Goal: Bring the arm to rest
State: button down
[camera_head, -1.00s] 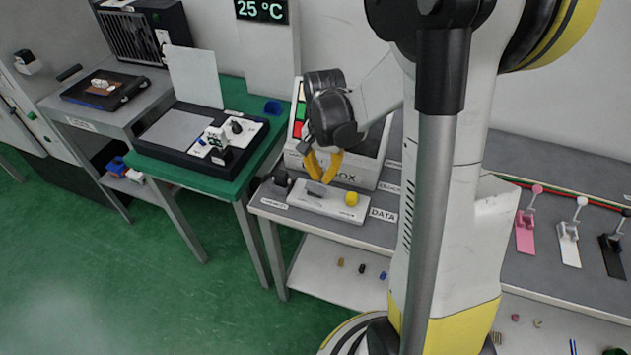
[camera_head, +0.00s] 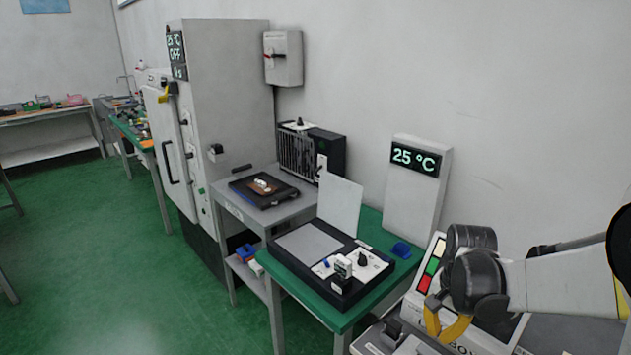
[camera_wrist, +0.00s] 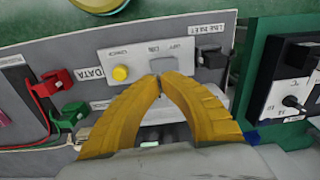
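My arm reaches in from the right edge of the head view, with the dark wrist joint and my gripper (camera_head: 446,334) low at the right. The yellow fingers point down over the bench with the control box. In the wrist view my gripper (camera_wrist: 161,78) has its two curved fingertips drawn together, with nothing seen between them. The tips are in front of a light panel (camera_wrist: 140,66) with a yellow round button (camera_wrist: 120,73) and a grey rocker switch. I cannot tell the exact gap to the panel, but no contact is visible.
Green floor (camera_head: 90,260) is open at the left.

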jog(key=s+a+r+n+t, duration=0.6)
jog(key=s+a+r+n, duration=0.3)
jog(key=a+r, duration=0.3)
jog(key=shift+s+a+r+n+t, duration=0.15)
jog(key=shift+s+a+n+t, duration=0.15)
jog(key=shift+s, duration=0.55)
